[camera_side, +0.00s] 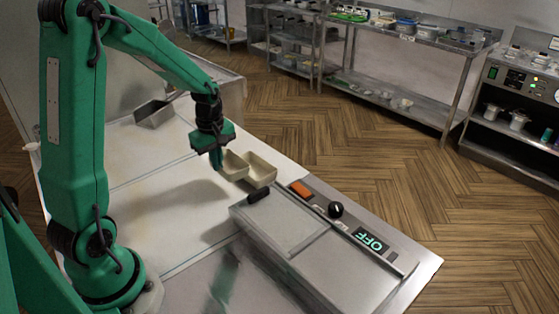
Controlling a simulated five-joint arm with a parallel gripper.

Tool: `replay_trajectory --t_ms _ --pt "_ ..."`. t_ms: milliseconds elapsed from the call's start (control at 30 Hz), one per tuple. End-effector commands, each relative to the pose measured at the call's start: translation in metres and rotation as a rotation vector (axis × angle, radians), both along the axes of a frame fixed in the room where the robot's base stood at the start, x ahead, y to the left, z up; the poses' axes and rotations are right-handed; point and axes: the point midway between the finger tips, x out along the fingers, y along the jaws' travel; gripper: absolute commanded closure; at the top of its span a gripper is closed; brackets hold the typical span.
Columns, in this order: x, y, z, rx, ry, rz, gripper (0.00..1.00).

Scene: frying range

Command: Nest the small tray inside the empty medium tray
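Two cream, open-topped trays sit side by side near the middle of the camera_side view, at the counter's right edge. The left tray (235,166) looks smaller and is partly hidden by my gripper. The right tray (261,170) looks larger, and its visible inside is empty. My gripper (217,158) points down at the left tray's left rim, with a green finger against or just in front of it. I cannot tell whether the finger touches the tray, whether the gripper holds it, or whether the trays touch.
A fryer unit with a flat lid (285,222), black handle, orange switch (300,189), knob and "OFF" display stands just in front of the trays. A metal container (155,113) sits at the counter's back left. The pale counter (150,215) left of the trays is clear.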

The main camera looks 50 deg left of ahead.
Motion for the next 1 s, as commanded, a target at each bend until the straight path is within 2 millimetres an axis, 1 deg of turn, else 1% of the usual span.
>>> replay_trajectory --t_ms 33,200,300,400,500,600,833,1000 --pt "0.011 0.001 0.004 0.004 -0.011 0.0 1.0" --pt "0.044 0.002 0.018 0.016 -0.046 0.012 1.0" --pt "0.061 0.001 0.026 0.022 -0.065 0.016 1.0" --pt "0.073 0.001 0.031 0.024 -0.078 0.022 1.0" --pt "0.079 0.0 0.034 0.026 -0.085 0.024 1.0" --pt "0.082 0.0 0.036 0.027 -0.089 0.026 1.0" --pt "0.082 0.0 0.034 0.026 -0.088 0.026 1.0" --pt "0.082 0.0 0.029 0.026 -0.088 0.026 1.0"
